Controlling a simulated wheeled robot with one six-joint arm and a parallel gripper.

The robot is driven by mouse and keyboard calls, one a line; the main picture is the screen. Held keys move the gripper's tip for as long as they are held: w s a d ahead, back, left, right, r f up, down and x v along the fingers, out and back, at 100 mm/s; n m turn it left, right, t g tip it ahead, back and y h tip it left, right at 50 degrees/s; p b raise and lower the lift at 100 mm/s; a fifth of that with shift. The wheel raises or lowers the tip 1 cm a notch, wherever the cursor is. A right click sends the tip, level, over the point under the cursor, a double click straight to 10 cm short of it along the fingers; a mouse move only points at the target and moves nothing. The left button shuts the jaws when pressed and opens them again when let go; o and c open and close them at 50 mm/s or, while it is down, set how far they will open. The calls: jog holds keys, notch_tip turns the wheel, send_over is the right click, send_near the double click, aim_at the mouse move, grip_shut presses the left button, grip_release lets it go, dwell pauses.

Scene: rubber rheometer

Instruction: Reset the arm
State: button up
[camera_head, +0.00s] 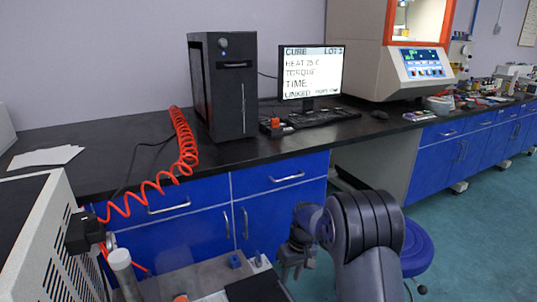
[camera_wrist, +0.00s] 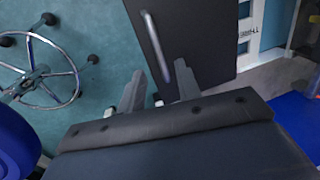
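My arm is bent at the front of the head view, and my gripper (camera_head: 294,266) hangs down at its left, in front of the blue drawers. In the wrist view my gripper (camera_wrist: 158,90) shows two grey fingers standing apart with nothing held between them. A dark panel (camera_wrist: 205,40) with a silver bar (camera_wrist: 157,48) lies beyond the fingertips; whether the fingers are close to it I cannot tell.
A black counter (camera_head: 255,152) on blue cabinets (camera_head: 280,208) carries a black computer tower (camera_head: 224,90), a monitor (camera_head: 311,72) and a rheometer (camera_head: 405,55). A red coiled hose (camera_head: 184,140) hangs at left. A blue stool (camera_head: 416,245) stands right of my arm.

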aim_at(286, 292)
jog(key=f, duration=0.1)
jog(key=f+b, duration=0.1)
jog(key=f, duration=0.1)
jog(key=a+f, duration=0.1)
jog(key=f, duration=0.1)
jog(key=shift+s+f, duration=0.1)
jog(key=shift+s, duration=0.1)
jog(key=shift+s+a, duration=0.15)
jog(key=shift+a, duration=0.15)
jog(key=shift+d, duration=0.1)
